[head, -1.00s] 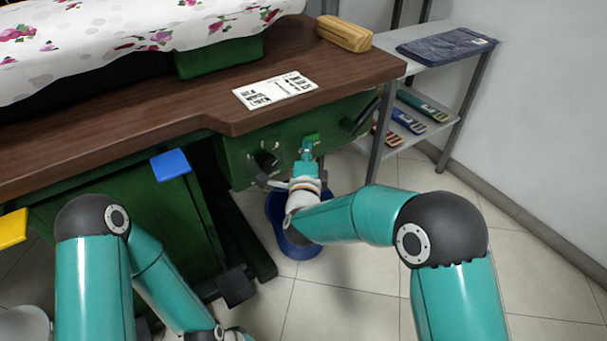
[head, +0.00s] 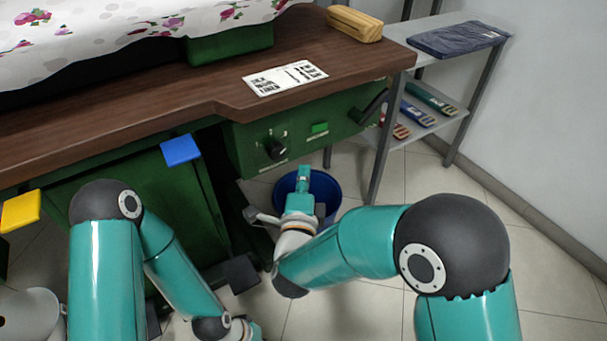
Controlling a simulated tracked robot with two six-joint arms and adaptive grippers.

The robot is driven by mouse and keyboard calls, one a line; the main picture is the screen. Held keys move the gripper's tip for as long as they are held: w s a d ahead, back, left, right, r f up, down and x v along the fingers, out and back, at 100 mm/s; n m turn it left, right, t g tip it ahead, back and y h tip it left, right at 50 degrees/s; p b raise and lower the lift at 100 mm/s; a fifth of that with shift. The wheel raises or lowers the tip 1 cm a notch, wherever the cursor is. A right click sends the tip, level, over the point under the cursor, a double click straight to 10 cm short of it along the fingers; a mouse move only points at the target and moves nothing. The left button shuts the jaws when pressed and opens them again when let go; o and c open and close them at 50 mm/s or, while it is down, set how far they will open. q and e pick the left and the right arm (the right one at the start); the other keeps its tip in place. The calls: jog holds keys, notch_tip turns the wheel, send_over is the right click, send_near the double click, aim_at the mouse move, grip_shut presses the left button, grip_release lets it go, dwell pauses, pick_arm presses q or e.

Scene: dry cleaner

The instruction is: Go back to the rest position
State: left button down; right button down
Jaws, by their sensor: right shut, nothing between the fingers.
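My right gripper (head: 303,177) is shut and empty. It is in front of the blue bucket (head: 326,186), below the green control panel (head: 345,108) and apart from it. The panel carries a black knob (head: 276,150), a green switch (head: 319,128) and a black handle (head: 374,105). My left arm (head: 105,270) comes in from the left and bends down to the bottom edge. Its gripper is out of the picture.
A wooden table (head: 100,135) with a floral cloth (head: 120,35), a printed sheet (head: 285,78) and a wooden block (head: 354,24) is ahead. Blue (head: 180,150) and yellow (head: 20,210) pedals stick out below it. A metal shelf (head: 425,55) stands at the right. Tiled floor is open at lower right.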

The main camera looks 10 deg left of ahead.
jog(key=w+d+f+m+g+h, duration=0.1)
jog(key=w+d+f+g+h, duration=0.1)
jog(key=d+f, duration=0.5)
jog(key=w+d+f+m+g+h, duration=0.15)
jog(key=d+f, duration=0.25)
jog(key=d, duration=0.6)
jog(key=s+d+f+n+g, duration=0.35)
jog(key=d+f, duration=0.25)
jog(key=f, duration=0.4)
jog(key=s+f+n+g+y, duration=0.45)
jog(key=s+f, duration=0.65)
jog(key=s, duration=0.3)
jog(key=s+a+f+n+g+y, duration=0.1)
jog(key=s+a+n+g, duration=0.2)
jog(key=s+n, duration=0.25)
jog(key=s+a+n+g+y, duration=0.2)
jog(key=s+a+n+g, duration=0.15)
jog(key=s, duration=0.35)
notch_tip(320, 180, up, 34)
jog(key=n+p, duration=0.1)
jog(key=p, duration=3.3)
jog(key=shift+w+d+r+t+p, duration=0.2)
jog(key=shift+d+t+p, duration=0.1)
jog(key=shift+p, duration=0.1)
